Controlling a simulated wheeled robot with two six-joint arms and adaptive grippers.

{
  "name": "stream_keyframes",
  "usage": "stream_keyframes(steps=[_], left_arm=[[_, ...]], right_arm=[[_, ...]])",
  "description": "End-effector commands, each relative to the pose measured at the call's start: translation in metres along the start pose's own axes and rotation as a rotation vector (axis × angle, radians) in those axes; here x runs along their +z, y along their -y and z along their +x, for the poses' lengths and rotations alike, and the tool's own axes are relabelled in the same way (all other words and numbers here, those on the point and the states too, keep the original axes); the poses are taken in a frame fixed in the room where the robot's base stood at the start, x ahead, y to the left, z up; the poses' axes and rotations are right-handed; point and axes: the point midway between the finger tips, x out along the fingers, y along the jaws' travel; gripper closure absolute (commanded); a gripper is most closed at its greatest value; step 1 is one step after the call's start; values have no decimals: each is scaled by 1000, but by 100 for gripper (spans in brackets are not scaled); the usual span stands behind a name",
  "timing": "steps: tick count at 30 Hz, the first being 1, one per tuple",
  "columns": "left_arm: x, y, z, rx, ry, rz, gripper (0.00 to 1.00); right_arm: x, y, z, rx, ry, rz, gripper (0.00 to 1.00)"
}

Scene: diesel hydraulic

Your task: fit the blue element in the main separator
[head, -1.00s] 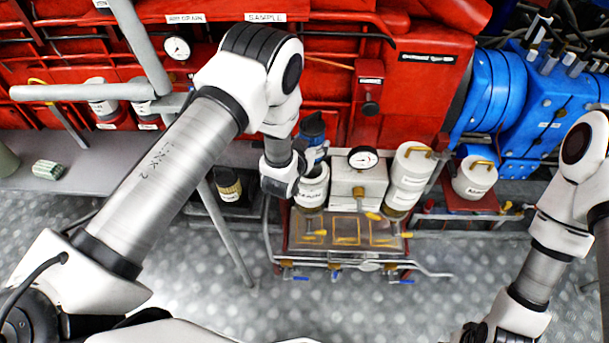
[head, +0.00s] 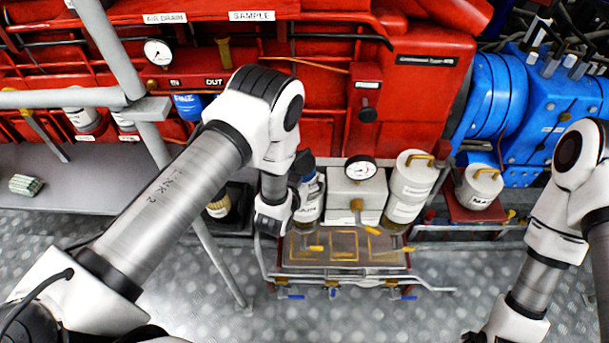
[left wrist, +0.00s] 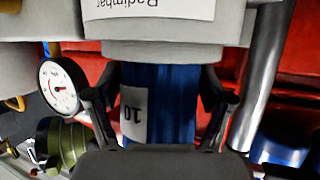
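The blue element (left wrist: 174,110) has a white label marked 10 and stands between the two fingers of my left gripper (left wrist: 158,103) in the left wrist view. The fingers press on its sides. In the head view the left gripper (head: 304,165) is over a white labelled canister (head: 309,205), left of the small gauge. A pale housing with a label (left wrist: 165,30) hides one end of the element in the wrist view. I cannot tell how deep the element sits. My right gripper (head: 478,336) is cut off at the bottom edge, and its fingers are not clear.
A grey box with a gauge (head: 357,195) stands beside the canister. Another white canister (head: 411,185) is right of it. A tray with yellow handles (head: 345,248) lies in front. A blue filter with a white label (head: 188,106) hangs under the red machine. A grey rail post crosses the left.

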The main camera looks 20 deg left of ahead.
Motion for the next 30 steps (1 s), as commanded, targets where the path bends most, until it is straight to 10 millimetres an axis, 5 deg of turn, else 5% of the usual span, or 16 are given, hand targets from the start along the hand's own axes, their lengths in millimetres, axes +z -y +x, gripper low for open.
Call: stream_keyframes(steps=[5, 18, 26, 30], left_arm=[[0, 0, -10, 0, 0, 0, 20], [0, 0, -109, 0, 0, 2, 20], [0, 0, -121, -1, 1, 0, 20], [39, 20, -134, -41, 195, -7, 20]], right_arm=[[0, 0, 0, 0, 0, 0, 60], [0, 0, 5, 0, 0, 0, 60], [0, 0, 5, 0, 0, 0, 60], [0, 0, 5, 0, 0, 0, 60]])
